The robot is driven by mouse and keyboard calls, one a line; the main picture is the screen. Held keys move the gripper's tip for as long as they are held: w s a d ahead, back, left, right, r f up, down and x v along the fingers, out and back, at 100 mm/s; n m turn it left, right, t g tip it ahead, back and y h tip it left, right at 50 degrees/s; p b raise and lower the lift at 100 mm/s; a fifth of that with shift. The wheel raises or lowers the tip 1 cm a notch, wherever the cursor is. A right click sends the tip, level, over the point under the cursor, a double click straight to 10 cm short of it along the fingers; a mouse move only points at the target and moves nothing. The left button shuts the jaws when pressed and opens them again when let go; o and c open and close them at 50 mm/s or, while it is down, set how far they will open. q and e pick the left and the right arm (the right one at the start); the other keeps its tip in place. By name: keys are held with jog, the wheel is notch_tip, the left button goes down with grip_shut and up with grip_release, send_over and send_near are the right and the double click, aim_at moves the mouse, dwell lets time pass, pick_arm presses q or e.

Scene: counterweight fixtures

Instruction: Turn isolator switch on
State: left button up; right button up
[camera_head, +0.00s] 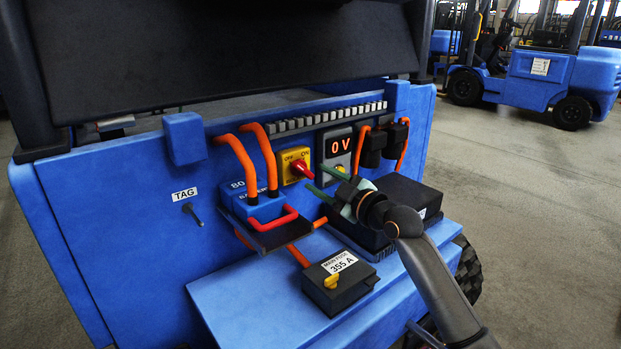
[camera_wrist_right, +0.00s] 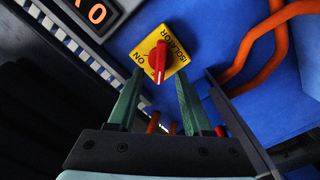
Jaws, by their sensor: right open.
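The isolator switch is a red knob (camera_head: 300,168) on a yellow plate (camera_head: 288,157), on the upright face of the blue truck body. In the right wrist view, the red knob (camera_wrist_right: 161,60) has a white mark near its lower end, and the yellow plate (camera_wrist_right: 146,45) shows the words ISOLATOR and ON. My right gripper (camera_head: 315,177) is open, its two green fingers aimed at the knob from the right. In the wrist view the fingertips (camera_wrist_right: 158,82) stand either side of the knob's lower end; no contact shows. My left gripper is out of view.
A display reading 0 V (camera_head: 340,146) sits right of the switch. Orange cables (camera_head: 240,158) run at its left, above a red handle (camera_head: 272,220). A black box marked 355 A (camera_head: 335,290) sits on the blue ledge below. A dark overhang (camera_head: 220,50) is above.

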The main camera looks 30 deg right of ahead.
aim_at(306, 172)
jog(key=shift+w+a+b, duration=0.2)
jog(key=shift+w+b, duration=0.1)
jog(key=shift+w, duration=1.6)
grip_shut()
